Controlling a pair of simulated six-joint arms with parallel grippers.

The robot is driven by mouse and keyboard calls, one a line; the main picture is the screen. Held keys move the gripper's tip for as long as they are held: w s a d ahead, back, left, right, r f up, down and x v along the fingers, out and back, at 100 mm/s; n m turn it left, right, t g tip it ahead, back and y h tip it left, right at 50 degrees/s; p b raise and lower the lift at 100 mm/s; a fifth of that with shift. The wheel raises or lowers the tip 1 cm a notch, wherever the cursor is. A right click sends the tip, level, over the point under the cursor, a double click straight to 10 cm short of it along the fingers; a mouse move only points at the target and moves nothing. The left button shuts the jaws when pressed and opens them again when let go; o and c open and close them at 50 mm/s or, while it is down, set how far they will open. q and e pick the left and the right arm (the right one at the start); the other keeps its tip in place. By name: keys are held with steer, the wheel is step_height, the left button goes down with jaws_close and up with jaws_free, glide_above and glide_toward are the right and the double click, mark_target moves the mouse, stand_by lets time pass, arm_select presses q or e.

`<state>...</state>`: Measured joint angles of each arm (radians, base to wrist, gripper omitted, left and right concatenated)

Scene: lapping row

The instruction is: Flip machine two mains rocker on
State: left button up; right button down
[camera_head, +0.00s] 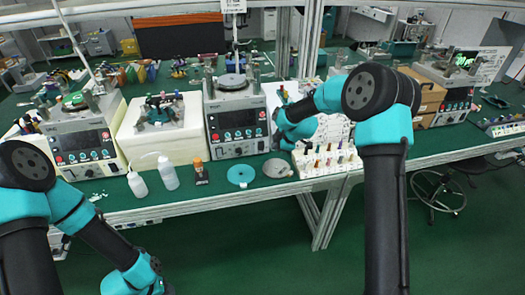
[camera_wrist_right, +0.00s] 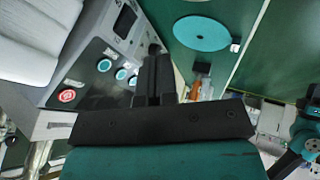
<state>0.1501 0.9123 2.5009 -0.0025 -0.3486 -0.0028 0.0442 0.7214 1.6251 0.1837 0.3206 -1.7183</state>
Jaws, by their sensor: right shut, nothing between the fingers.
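Several lapping machines stand in a row. The middle one (camera_head: 235,122), which I take for machine two, is a grey-white box with a dark display and a row of red and teal buttons. My right gripper (camera_head: 276,142) is at the right end of its front. In the right wrist view my gripper's dark fingers (camera_wrist_right: 155,78) are shut and empty, beside the control panel (camera_wrist_right: 95,65) with its red button (camera_wrist_right: 67,96) and teal buttons. A mains rocker cannot be clearly made out; the fingers hide part of the panel.
In front of the machine lie a teal disc (camera_head: 241,174) and a grey disc (camera_head: 277,168). A white rack (camera_head: 327,164) of small bottles stands right. White squeeze bottles (camera_head: 168,173) and an orange-capped bottle (camera_head: 199,170) stand left. Another machine (camera_head: 85,143) is farther left.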

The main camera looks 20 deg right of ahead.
mark_target(261, 147)
steer(key=shift+f, duration=0.1)
steer(key=x, duration=0.9)
steer(key=shift+w, duration=0.1)
steer(key=w, duration=0.1)
steer(key=w+f, duration=0.1)
steer(key=w, duration=0.1)
steer(key=shift+a, duration=0.1)
steer(key=shift+w, duration=0.65)
